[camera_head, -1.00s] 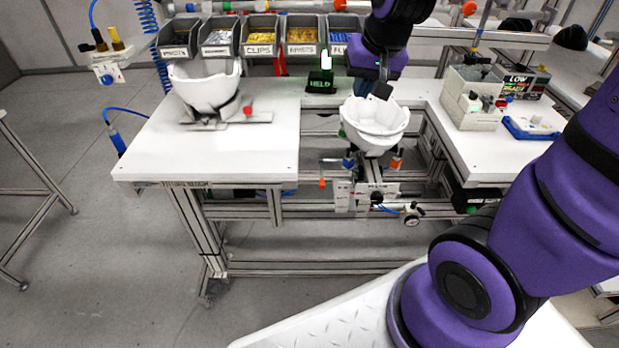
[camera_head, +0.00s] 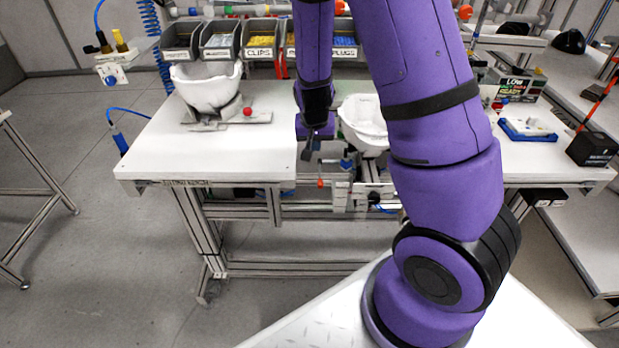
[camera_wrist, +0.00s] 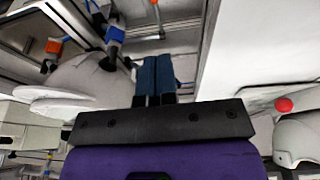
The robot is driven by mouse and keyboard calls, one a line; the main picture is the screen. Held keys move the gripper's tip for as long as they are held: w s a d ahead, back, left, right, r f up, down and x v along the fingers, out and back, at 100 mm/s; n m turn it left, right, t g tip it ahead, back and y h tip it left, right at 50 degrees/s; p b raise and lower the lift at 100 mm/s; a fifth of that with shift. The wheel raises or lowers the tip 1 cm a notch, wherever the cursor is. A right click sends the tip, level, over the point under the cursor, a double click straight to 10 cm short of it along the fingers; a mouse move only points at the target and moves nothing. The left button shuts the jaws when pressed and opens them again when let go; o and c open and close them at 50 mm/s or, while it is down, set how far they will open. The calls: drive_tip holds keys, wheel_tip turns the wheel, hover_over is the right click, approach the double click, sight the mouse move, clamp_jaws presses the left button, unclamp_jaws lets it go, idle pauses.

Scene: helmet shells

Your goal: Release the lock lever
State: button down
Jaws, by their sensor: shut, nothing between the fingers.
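My gripper (camera_head: 308,153) is shut and empty, pointing down just left of the middle white helmet shell (camera_head: 361,118). In the wrist view its two blue-grey fingers (camera_wrist: 156,60) lie side by side, apart from anything. A thin lever with an orange-red knob (camera_head: 320,183) sticks out low on the fixture below that shell. The wrist view shows an orange-tipped rod (camera_wrist: 157,22) beyond the fingertips, likely the same lever. I cannot tell its exact lock position. My arm hides the right part of the shell and fixture.
Another white shell (camera_head: 207,86) sits on a stand with a red ball knob (camera_head: 248,111) on the left table (camera_head: 205,150). A blue clamp (camera_wrist: 115,34) and an orange clamp (camera_wrist: 54,46) flank the middle shell. Parts bins (camera_head: 260,40) line the back.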

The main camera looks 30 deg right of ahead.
drive_tip(key=shift+x, duration=1.05)
drive_tip(key=shift+a, duration=0.2)
drive_tip(key=shift+f, duration=0.1)
approach(319, 181)
drive_tip(key=x, duration=0.5)
drive_tip(key=shift+w, duration=0.35)
drive_tip(key=shift+s+x, duration=0.2)
drive_tip(key=shift+x, duration=0.85)
drive_tip(key=shift+f, duration=0.1)
